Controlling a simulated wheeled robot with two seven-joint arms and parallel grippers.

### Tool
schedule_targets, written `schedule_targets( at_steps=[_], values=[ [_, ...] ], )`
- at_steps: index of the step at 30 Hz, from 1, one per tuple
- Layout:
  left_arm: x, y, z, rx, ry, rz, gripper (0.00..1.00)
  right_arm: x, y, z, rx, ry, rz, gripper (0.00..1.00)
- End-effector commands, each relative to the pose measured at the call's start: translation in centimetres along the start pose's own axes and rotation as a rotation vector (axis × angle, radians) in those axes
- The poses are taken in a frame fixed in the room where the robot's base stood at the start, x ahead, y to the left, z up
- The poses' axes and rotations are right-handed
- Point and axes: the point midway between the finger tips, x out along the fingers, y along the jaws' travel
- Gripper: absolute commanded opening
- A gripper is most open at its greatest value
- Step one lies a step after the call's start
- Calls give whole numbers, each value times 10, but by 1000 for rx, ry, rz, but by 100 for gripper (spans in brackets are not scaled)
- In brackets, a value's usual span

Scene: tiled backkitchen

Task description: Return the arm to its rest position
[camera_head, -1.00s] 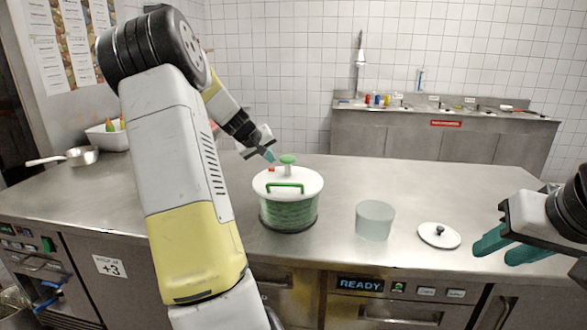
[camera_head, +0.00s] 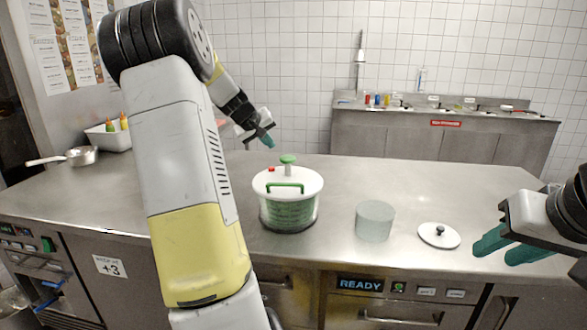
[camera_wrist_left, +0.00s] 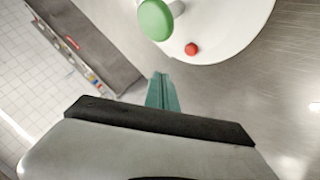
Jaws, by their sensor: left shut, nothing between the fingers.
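My left gripper (camera_head: 268,141) is in the air behind and above the salad spinner, shut and empty. In the left wrist view its teal fingers (camera_wrist_left: 162,92) are together, apart from the spinner's white lid. The salad spinner (camera_head: 288,215) stands upright on the steel counter, with a white lid, green handle, green knob (camera_head: 288,159) and red button. The knob (camera_wrist_left: 155,18) and red button (camera_wrist_left: 192,49) also show in the left wrist view. My right gripper (camera_head: 492,247) is at the right edge over the counter, its teal fingers apart with nothing seen between them.
A translucent container (camera_head: 375,221) and a round white lid (camera_head: 439,235) with a dark knob lie on the steel counter (camera_head: 400,180). A saucepan (camera_head: 80,156) and a white bin (camera_head: 108,138) with bottles stand at the left. A sink unit (camera_head: 440,140) is at the back.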

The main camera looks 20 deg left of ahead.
Motion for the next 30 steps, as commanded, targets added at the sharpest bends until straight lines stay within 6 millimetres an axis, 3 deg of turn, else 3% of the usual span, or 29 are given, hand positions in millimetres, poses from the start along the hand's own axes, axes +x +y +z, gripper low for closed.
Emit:
schedule_targets(
  at_steps=[16, 19, 23, 27, 30],
  values=[
    [0, 0, 1, 1, -1, 0, 0, 0, 0, 0, 0, 0, 0, 36],
    [-6, 12, 9, 26, -11, 0, 0, 0, 0, 0, 0, 0, 0, 36],
    [-32, 53, 48, 123, -55, -1, 0, 0, 0, 0, 0, 0, 0, 36],
    [-85, 100, 123, 281, -123, -7, 0, 0, 0, 0, 0, 0, 0, 36],
    [-126, 116, 179, 385, -164, -10, 0, 0, 0, 0, 0, 0, 0, 36]
  ],
)
